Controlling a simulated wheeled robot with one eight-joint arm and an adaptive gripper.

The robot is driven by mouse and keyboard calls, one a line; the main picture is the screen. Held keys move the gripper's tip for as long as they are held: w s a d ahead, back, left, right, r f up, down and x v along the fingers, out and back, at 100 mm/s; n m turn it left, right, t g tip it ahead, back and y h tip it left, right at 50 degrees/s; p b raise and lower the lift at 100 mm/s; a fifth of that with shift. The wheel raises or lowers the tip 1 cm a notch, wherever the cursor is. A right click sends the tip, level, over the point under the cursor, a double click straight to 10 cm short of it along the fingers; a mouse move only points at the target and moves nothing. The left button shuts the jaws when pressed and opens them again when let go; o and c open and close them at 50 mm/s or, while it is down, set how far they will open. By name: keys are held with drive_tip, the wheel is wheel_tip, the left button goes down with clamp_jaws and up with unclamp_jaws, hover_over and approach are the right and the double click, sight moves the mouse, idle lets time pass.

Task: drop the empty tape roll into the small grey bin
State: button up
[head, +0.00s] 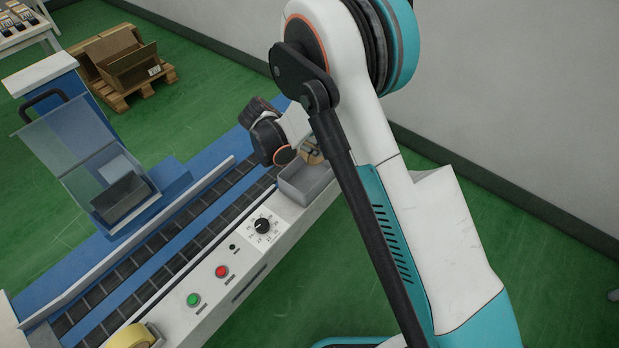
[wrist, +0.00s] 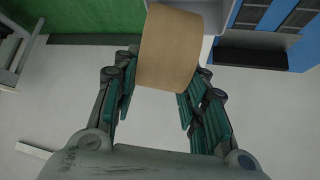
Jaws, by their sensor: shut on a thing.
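The empty tape roll (wrist: 169,48) is a plain brown cardboard core. In the wrist view it sits between the two fingers of my gripper (wrist: 160,82), which is shut on it. In the head view a small brown part of the roll (head: 313,156) shows at my gripper (head: 306,151), just above the far side of the small grey bin (head: 307,188). The bin stands on the machine's front ledge, partly hidden behind my arm. I cannot tell whether the roll is inside the bin's rim.
The machine has a roller conveyor (head: 165,262), a clear guard (head: 70,135), a dial (head: 262,226), and red (head: 222,271) and green (head: 194,299) buttons. A yellowish tape roll (head: 133,337) lies at its near end. A pallet with cardboard boxes (head: 125,68) stands behind. Green floor is free at right.

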drive_tip(key=shift+f+b, duration=0.45)
drive_tip(key=shift+f, duration=1)
drive_tip(key=o, duration=0.9)
drive_tip(key=v, duration=1.2)
